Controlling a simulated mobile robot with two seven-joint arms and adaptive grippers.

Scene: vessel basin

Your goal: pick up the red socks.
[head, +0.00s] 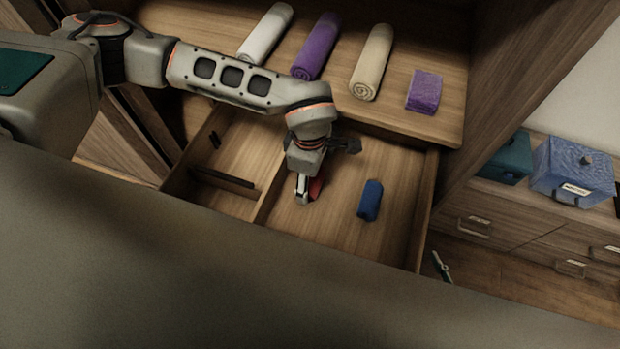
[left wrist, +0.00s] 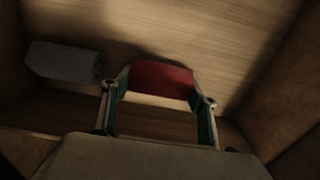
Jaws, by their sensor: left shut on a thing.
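The red socks (head: 317,188) are a small red bundle in the open drawer (head: 335,238), partly hidden by my left gripper in the head view. My left gripper (head: 308,196) reaches down into the drawer's right compartment and is shut on the red socks. In the left wrist view the red socks (left wrist: 160,80) sit between the two fingertips of my left gripper (left wrist: 160,92). A small part of what appears to be my right gripper (head: 441,266) shows right of the drawer; its jaws cannot be made out.
A blue rolled bundle (head: 370,200) lies in the same compartment, right of my left gripper. A divider (head: 268,193) separates the left compartment. Above, a shelf (head: 425,122) holds white, purple and cream rolls and a folded purple cloth (head: 424,92).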

